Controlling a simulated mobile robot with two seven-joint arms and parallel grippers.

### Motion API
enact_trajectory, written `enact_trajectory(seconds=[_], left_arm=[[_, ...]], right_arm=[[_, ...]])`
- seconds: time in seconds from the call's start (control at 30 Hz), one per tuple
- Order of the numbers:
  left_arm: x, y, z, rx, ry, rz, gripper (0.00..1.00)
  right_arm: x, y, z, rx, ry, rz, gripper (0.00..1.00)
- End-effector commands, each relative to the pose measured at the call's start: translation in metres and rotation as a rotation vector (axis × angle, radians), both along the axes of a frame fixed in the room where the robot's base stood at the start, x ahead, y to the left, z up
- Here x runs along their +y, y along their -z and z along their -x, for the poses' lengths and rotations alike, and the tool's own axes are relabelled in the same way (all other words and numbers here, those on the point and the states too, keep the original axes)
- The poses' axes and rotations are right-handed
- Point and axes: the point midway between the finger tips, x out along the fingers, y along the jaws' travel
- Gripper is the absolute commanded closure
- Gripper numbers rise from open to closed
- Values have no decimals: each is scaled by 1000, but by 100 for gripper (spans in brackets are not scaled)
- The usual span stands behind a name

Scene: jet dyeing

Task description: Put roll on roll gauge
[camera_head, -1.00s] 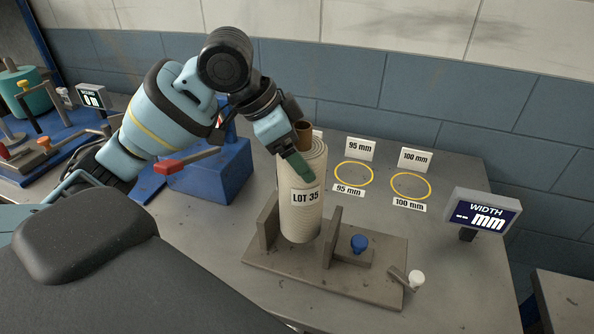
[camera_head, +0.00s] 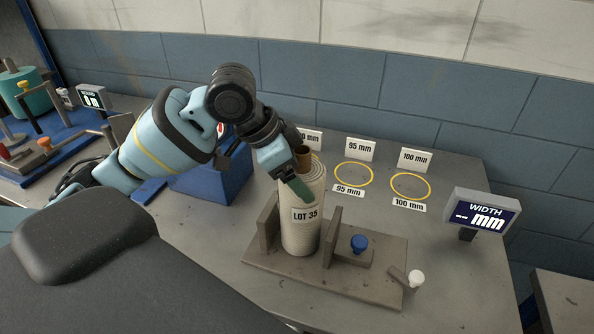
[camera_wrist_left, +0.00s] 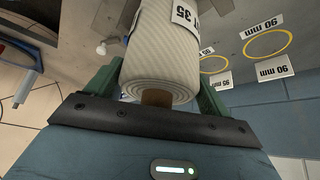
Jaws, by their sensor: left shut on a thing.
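The roll (camera_head: 301,225), cream with a brown core and a "LOT 35" label, stands upright at the roll gauge (camera_head: 370,282), between its two upright plates in the head view. Whether its foot touches the gauge base is hard to tell. My left gripper (camera_head: 303,188) is shut on the upper part of the roll. In the left wrist view the roll (camera_wrist_left: 165,55) lies between the green fingers. The gauge has a blue knob (camera_head: 359,243) and a white-knobbed crank (camera_head: 415,279). The width display (camera_head: 480,215) reads "-- mm". My right gripper is not in view.
Yellow rings marked 95 mm (camera_head: 353,174) and 100 mm (camera_head: 410,186) lie behind the gauge, with small signs. A blue machine (camera_head: 212,180) stands to the left. Bare table lies right of the rings.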

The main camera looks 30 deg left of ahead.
Motion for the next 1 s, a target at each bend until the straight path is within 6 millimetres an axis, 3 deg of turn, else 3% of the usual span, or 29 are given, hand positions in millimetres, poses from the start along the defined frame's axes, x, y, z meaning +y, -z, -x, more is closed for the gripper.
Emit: enact_trajectory(seconds=[0.03, 0.17, 0.53, 1.0], left_arm=[[0, 1, 0, 1, 0, -1, 18], [0, 1, 0, 1, 0, -1, 1], [2, -7, 2, -2, -2, 0, 0], [33, -81, 32, -3, -2, -2, 0]], right_arm=[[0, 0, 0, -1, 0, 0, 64], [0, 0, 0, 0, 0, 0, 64], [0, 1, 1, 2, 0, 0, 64], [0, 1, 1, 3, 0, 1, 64]])
